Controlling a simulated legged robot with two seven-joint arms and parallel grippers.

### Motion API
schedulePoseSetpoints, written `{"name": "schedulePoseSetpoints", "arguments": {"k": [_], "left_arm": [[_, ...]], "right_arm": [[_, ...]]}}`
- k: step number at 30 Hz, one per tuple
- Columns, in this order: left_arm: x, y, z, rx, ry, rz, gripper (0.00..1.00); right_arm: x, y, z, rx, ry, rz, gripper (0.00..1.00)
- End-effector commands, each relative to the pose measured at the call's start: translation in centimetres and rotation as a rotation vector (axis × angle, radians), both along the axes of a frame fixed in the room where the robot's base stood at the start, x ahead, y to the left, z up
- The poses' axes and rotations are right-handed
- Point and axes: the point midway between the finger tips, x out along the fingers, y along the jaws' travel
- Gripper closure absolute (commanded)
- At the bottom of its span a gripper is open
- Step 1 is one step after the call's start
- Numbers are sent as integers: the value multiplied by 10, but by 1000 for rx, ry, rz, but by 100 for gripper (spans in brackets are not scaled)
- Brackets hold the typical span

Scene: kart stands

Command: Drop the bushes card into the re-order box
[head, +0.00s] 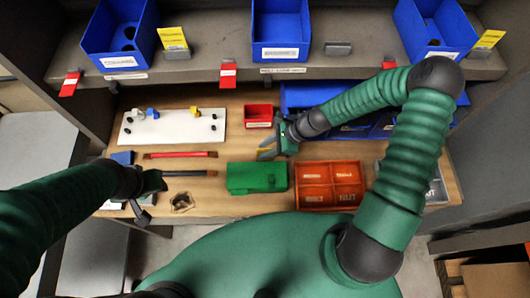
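My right gripper (274,146) is over the bench, just below and right of the small red box (259,122).
Blue bins (281,30) stand on the upper shelf, with yellow cards (173,38) (488,38) by the outer two. The middle bin's grey holder (338,47) is empty. A green box (257,177) and an orange divided tray (330,185) are near my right forearm.

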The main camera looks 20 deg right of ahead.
Motion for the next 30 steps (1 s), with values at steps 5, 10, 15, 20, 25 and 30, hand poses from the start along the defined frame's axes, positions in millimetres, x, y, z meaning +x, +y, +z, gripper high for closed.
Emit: {"name": "schedulePoseSetpoints", "arguments": {"k": [5,10,15,20,25,30], "left_arm": [[0,0,12,0,0,0,64],[0,0,11,0,0,0,64],[0,0,11,0,0,0,64],[0,0,11,0,0,0,64],[0,0,11,0,0,0,64],[0,0,11,0,0,0,64]], "right_arm": [[4,18,-24,3,2,2,70],[5,22,-31,-1,2,1,70],[5,21,-31,-1,0,1,78],[5,21,-31,-1,0,1,99],[5,21,-31,-1,1,2,100],[5,21,-31,-1,1,2,100]]}}
